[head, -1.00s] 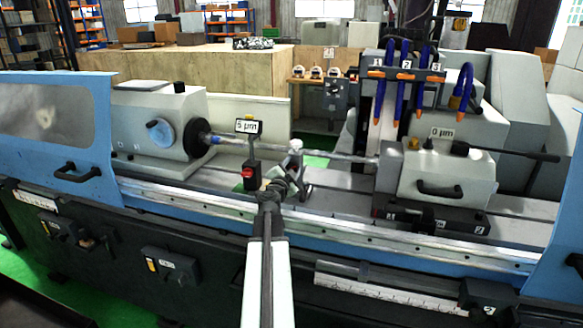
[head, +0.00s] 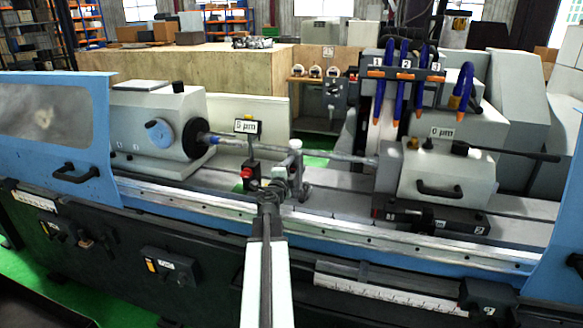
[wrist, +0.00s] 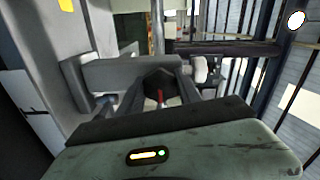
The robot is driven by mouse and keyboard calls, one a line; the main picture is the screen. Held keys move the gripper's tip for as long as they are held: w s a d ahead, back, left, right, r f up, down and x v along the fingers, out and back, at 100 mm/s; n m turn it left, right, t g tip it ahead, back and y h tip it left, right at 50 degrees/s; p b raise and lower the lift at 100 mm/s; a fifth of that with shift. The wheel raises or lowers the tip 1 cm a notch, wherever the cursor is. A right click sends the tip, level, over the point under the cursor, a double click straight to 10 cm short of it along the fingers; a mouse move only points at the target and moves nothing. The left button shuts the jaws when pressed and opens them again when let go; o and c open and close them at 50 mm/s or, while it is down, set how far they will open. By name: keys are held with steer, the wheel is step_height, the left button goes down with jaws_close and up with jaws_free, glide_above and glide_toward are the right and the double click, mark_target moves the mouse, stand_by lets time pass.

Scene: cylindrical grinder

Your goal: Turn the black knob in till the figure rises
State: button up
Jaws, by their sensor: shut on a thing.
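The black knob (wrist: 160,84) shows in the wrist view between the two fingers of my gripper (wrist: 161,98), which is shut on it. In the head view my gripper (head: 272,190) is at the steady rest (head: 296,172), just below the long workpiece (head: 335,155); the knob itself is hidden there. A yellow-framed figure display (head: 246,127) stands on a dark post to the left of my gripper. Its figure looks like 0 µm, though it is blurred. A red button (head: 246,173) is low on that post.
The workhead (head: 160,135) is on the left and the tailstock (head: 448,180) on the right, with its own 0 µm sign (head: 442,132). Blue hoses (head: 403,85) hang before the wheel. The machine's front rail (head: 390,238) runs below my gripper.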

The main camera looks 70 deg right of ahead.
steer(key=shift+a+m, duration=0.1)
steer(key=shift+m, duration=0.4)
steer(key=o, duration=1.4)
steer(key=shift+c, duration=0.2)
